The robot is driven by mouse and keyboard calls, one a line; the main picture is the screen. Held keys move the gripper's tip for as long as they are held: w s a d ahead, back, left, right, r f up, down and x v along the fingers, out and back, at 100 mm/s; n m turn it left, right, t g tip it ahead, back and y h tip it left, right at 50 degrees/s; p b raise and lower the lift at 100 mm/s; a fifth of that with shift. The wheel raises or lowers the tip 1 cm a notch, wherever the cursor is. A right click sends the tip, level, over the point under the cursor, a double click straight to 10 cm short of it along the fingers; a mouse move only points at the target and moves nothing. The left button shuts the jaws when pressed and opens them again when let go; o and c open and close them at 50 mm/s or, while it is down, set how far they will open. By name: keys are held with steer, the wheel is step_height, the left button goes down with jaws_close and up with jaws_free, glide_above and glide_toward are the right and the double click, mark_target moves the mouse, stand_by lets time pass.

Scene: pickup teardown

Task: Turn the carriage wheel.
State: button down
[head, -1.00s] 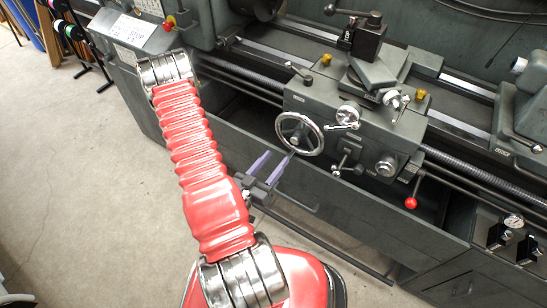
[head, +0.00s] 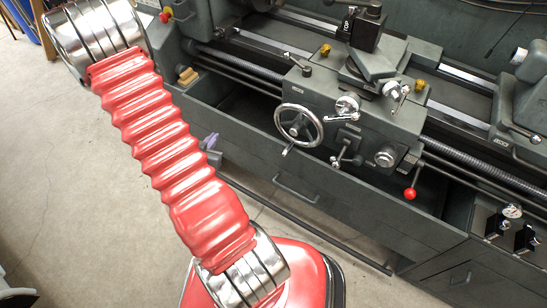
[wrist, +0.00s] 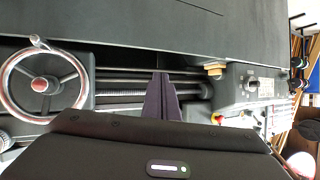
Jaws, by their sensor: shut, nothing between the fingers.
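The carriage wheel (head: 299,125) is a chrome-rimmed handwheel on the front of the grey lathe carriage. Its small crank handle (head: 287,150) sticks out at the wheel's lower left in the head view. In the wrist view the wheel (wrist: 43,82) is at the left, with its handle (wrist: 38,42) at the top of the rim. My gripper (head: 211,142) has purple fingers and is partly hidden behind my red arm, left of the wheel and apart from it. In the wrist view my gripper (wrist: 163,90) is shut and empty, pointing at the lathe's rods to one side of the wheel.
A red-knobbed lever (head: 411,194) hangs from the carriage's right side. The carriage (head: 350,105) carries other levers and knobs. A wooden block (head: 187,76) sits at the lathe's left. The floor in front is open.

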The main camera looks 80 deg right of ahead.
steer(key=w+a+r+n+t+y, duration=0.2)
steer(key=w+a+r+t, duration=0.15)
steer(key=w, duration=0.55)
steer(key=w+a+r+n+t+y, duration=0.2)
steer(key=w+a+r+n+y, duration=0.2)
steer(key=w+a+r, duration=0.45)
steer(key=w+a+r+n+t+y, duration=0.3)
steer(key=w+a+r, duration=0.15)
steer(key=a, duration=0.75)
steer(key=s+a+r+n+g+y, duration=0.1)
steer(key=s+a+r+n+y, duration=0.15)
steer(key=a, duration=0.35)
steer(key=s+a+r+n+y, duration=0.1)
steer(key=s+a+r+n, duration=0.1)
steer(key=a+r+n, duration=0.3)
steer(key=s+a+r+n+g, duration=0.1)
steer(key=s+a+r, duration=0.1)
steer(key=s, duration=0.3)
steer(key=s+a+r+n+g, duration=0.1)
steer(key=s+a+r+n, duration=0.1)
steer(key=s+a, duration=0.2)
steer(key=s, duration=0.2)
steer(key=shift+s+a+r, duration=0.3)
steer(key=shift+a+r, duration=0.1)
steer(key=shift+d, duration=0.1)
